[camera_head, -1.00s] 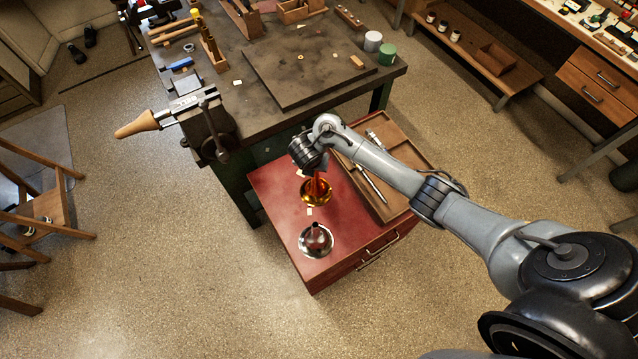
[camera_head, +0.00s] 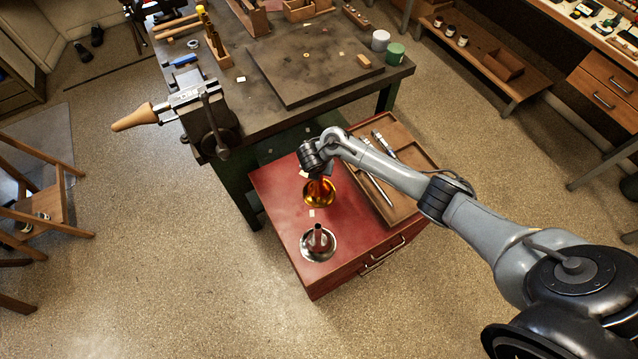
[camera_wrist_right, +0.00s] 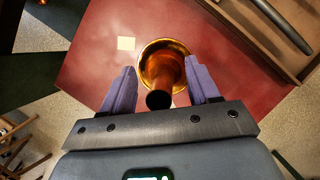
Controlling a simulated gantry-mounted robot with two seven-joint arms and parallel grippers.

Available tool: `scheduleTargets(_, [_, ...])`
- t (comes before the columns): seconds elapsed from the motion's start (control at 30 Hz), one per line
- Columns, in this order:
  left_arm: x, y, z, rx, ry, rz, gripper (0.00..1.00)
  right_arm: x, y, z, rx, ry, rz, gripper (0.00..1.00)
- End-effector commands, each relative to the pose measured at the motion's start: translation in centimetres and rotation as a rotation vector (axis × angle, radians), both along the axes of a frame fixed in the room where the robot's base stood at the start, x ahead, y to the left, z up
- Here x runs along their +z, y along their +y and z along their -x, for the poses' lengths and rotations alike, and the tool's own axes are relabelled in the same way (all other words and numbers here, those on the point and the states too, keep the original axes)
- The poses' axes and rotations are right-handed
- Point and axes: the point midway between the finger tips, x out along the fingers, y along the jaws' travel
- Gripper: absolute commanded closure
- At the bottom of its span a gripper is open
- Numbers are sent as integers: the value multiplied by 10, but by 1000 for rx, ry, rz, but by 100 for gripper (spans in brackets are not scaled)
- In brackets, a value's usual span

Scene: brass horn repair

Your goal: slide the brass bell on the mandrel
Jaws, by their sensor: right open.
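The brass bell (camera_head: 319,193) stands on the red cabinet top, flared end down and narrow end up. In the right wrist view the bell (camera_wrist_right: 163,70) sits between the two purple fingers of my right gripper (camera_wrist_right: 160,92), which is open with a gap on each side. In the head view my right gripper is above the bell, its fingers mostly hidden by the wrist. The mandrel (camera_head: 135,118), a tan tapered cone, points left from the vise (camera_head: 205,115) at the bench's left corner; nothing is on it. My left gripper is not in view.
A silver bell (camera_head: 318,243) stands near the cabinet's front. A wooden tray (camera_head: 408,205) with metal tools lies on the right of the red cabinet top (camera_head: 285,205). The dark workbench (camera_head: 260,112) stands behind. Open floor lies left of the cabinet.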

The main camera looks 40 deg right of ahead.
Motion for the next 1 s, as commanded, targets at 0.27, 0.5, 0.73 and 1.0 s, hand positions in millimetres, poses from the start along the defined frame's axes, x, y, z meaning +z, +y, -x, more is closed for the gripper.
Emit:
scheduleTargets(0.27, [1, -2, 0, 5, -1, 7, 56, 1, 0, 0, 0, 0, 0, 59])
scheduleTargets(0.5, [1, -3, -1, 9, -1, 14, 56, 1, 0, 0, 0, 0, 0, 96])
scheduleTargets(0.73, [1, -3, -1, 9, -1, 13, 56, 1, 0, 0, 0, -1, -1, 100])
scheduleTargets(1.0, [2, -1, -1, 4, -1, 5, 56, 2, 0, 0, 0, -1, -1, 100])
